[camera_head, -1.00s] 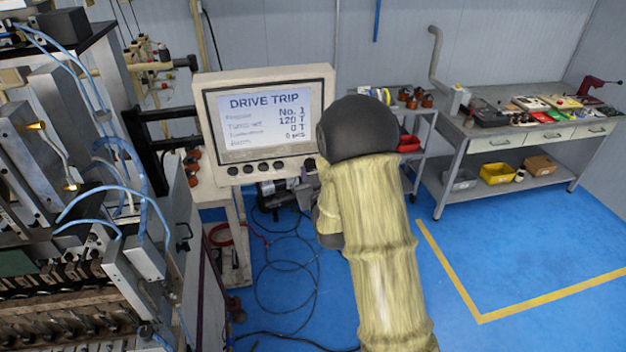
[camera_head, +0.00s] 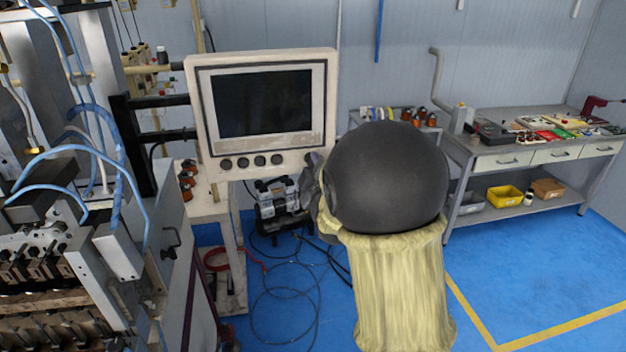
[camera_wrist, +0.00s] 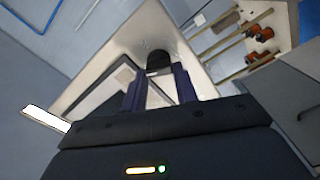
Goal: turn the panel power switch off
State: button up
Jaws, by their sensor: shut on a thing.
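The control panel (camera_head: 262,166) is a cream box with a dark, blank screen (camera_head: 263,102) and a row of several black knobs (camera_head: 243,162) under it. My gripper (camera_wrist: 158,85) is at the panel's lower right corner, shut on a dark knob (camera_wrist: 158,60) that stands out from the panel face. I take this knob to be the power switch; its marking cannot be read. In the head view my dark wrist and pale yellow arm cover the fingers and most of that knob.
The winding machine (camera_head: 130,250) with blue hoses stands close on the left. A grey workbench (camera_head: 490,160) with drawers and bins is at the back right. Cables and a small compressor (camera_head: 283,205) lie on the blue floor below the panel. The floor at right is clear.

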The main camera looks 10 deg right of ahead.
jog(key=n+b, duration=0.3)
jog(key=n, duration=0.1)
jog(key=shift+f, duration=0.1)
jog(key=shift+n+b, duration=0.35)
jog(key=shift+n, duration=0.25)
jog(key=o, duration=1)
jog(key=shift+w, duration=0.15)
jog(key=s+b, duration=0.4)
jog(key=s, duration=1.3)
jog(key=shift+s, duration=0.25)
